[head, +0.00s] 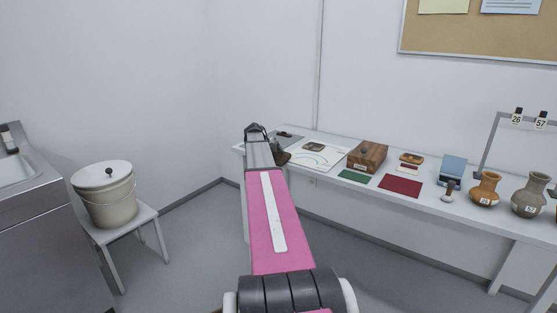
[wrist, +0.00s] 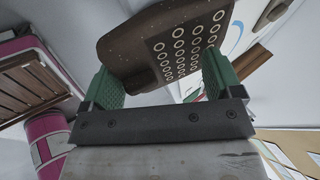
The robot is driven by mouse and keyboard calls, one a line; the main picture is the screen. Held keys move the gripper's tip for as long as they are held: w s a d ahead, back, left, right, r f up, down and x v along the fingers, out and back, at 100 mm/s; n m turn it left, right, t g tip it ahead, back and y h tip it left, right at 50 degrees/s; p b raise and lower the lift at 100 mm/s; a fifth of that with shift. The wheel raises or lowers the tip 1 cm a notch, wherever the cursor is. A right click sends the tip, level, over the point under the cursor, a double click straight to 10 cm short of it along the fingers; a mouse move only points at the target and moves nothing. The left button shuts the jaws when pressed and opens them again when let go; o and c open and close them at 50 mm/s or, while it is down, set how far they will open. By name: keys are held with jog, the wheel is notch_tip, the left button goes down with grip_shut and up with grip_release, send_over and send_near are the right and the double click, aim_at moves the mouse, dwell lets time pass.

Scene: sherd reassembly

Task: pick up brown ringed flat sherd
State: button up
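The brown ringed flat sherd (wrist: 178,48) is dark brown with rows of pale rings on its face. I cannot tell whether the sherd is clear of the table.
The white table (head: 330,172) carries a drawing sheet (head: 318,160) with another sherd, a wooden box (head: 367,157), a green mat (head: 354,176), a red mat (head: 400,185), a blue device (head: 453,170) and vases (head: 486,188). A lidded bucket (head: 107,195) stands on a stool at left.

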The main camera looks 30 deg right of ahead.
jog(key=c, duration=1)
